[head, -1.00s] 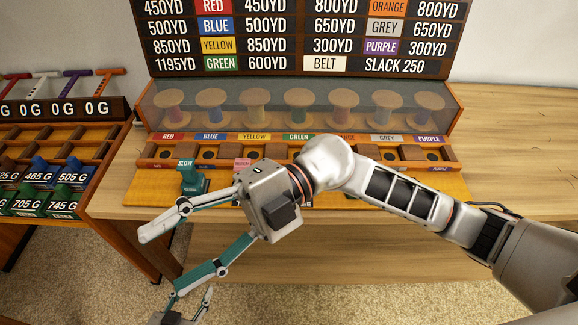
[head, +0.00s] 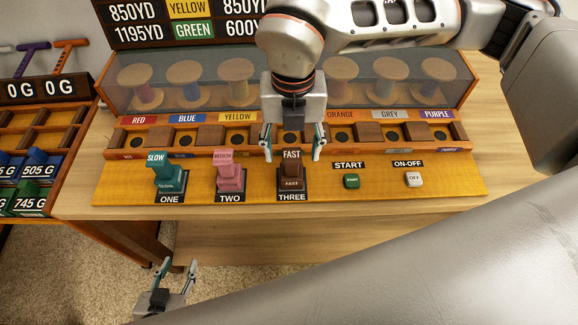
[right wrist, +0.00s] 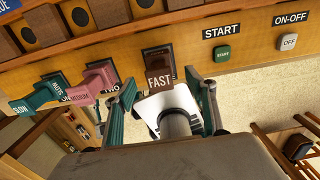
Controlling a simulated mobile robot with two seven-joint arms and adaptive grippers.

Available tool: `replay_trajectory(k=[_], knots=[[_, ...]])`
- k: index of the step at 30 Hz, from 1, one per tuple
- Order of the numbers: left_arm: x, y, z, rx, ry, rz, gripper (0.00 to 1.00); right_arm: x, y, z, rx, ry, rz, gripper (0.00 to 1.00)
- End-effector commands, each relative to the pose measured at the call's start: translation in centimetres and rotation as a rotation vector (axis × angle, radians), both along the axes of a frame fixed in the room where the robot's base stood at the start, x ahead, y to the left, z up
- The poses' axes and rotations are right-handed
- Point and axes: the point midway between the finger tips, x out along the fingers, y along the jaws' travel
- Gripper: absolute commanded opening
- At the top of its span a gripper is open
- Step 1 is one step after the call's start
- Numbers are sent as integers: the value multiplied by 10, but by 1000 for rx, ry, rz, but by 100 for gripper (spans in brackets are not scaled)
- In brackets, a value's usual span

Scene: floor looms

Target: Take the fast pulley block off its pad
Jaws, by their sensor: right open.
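The brown fast pulley block (head: 291,178) stands upright on its dark pad (head: 292,197) marked THREE, labelled FAST. In the right wrist view the block (right wrist: 158,65) shows beyond the fingers. My right gripper (head: 292,152) points down over the block, open, one finger to each side of its top. I cannot tell whether the fingers touch it. In the wrist view the right gripper (right wrist: 168,92) has a wide gap. My left gripper (head: 176,268) is low at the bottom left, below the table edge, open and empty.
The teal slow block (head: 167,173) and pink medium block (head: 229,170) stand on pads to the left. A green start button (head: 351,181) and white on-off button (head: 414,179) lie to the right. Behind runs a slotted rack (head: 365,134) under spools.

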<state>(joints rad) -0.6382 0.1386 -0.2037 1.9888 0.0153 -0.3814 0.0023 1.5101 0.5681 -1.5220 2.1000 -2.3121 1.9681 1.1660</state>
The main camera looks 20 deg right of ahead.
Motion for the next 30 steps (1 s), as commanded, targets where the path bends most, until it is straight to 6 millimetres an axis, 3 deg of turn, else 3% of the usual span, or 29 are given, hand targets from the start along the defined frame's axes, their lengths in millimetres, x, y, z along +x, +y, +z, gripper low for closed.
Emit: replay_trajectory(k=[11,18,26,30], knots=[[2,-1,4,0,-8,-1,40,-1,1,-33,2,3,2,56],[1,-1,2,0,-6,-3,40,-1,1,-67,2,4,3,56],[2,-1,2,1,-6,-3,40,0,1,-72,3,0,4,56],[2,-1,1,2,-7,-4,40,0,1,-72,3,0,4,24]])
